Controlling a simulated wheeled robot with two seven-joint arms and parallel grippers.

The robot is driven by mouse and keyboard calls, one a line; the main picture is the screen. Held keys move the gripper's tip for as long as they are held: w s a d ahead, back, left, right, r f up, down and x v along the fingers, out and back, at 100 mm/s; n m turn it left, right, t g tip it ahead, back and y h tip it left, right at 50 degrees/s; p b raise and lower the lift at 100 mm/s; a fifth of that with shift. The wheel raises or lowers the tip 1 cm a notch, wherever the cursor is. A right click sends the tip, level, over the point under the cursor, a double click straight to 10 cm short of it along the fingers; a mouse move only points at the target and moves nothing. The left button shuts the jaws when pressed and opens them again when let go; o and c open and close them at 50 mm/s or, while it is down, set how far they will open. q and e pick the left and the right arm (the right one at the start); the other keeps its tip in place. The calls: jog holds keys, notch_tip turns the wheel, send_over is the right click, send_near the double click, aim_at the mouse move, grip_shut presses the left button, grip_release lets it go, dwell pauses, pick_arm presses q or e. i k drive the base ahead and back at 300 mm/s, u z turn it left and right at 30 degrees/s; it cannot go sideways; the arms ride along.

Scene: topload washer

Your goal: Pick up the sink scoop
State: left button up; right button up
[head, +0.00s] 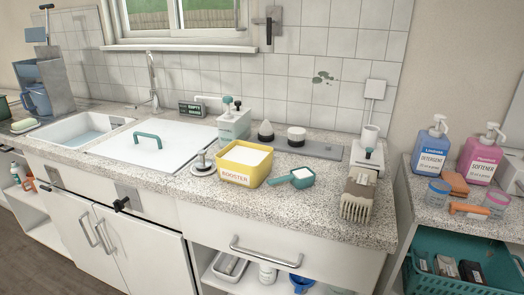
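A teal scoop (302,178) with white powder in its cup lies on the speckled countertop (245,202). Its short handle points left, toward the yellow tub labelled BOOSTER (239,177), which is full of white powder. The scoop lies just right of the tub; I cannot tell whether the handle touches it. It looks upright and nothing covers its cup. Neither of my grippers is in the head view.
A beige-bristled brush (357,201) stands right of the scoop, near the counter's right end. The sink (72,130) and a white lid with a teal handle (148,141) are left. Bare countertop lies before the scoop.

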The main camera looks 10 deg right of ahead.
aim_at(303, 177)
jog(key=u, duration=2.45)
jog(key=k, duration=1.65)
jog(key=z, duration=2.05)
jog(key=i, duration=1)
jog(key=u, duration=0.05)
